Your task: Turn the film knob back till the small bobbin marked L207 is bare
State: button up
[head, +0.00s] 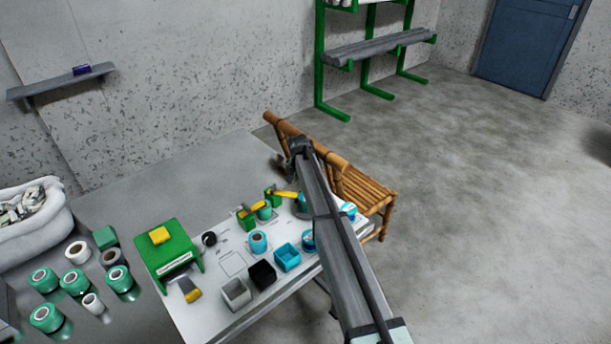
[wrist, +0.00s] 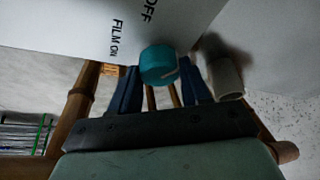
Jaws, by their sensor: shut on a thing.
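In the wrist view a round teal knob (wrist: 158,64) with a pale line stands at the edge of a white panel (wrist: 75,22) printed "FILM ON" and "OFF". My gripper (wrist: 160,78) has its two dark blue fingers on either side of the knob and is shut on it. In the head view my arm hides the gripper and I cannot make out the knob. A teal roll (head: 258,241) stands on the white table, and another teal roll (head: 264,211) stands by green and yellow parts. I cannot read L207 on any of them, nor tell how much film each bears.
The white table (head: 205,322) also holds a green stand (head: 168,250), a grey bin (head: 236,293), a black bin (head: 262,274) and a blue bin (head: 287,257). A bamboo bench (head: 362,190) stands close behind the table.

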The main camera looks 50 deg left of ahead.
jog(key=shift+n+g+y, duration=0.5)
jog(key=shift+n+y, duration=0.2)
jog(key=shift+n, duration=1.4)
jog(key=o, duration=1.1)
jog(key=shift+c, duration=0.2)
jog(key=shift+d+r, duration=0.1)
jog(key=v, duration=1.3)
jog(key=shift+r, duration=0.35)
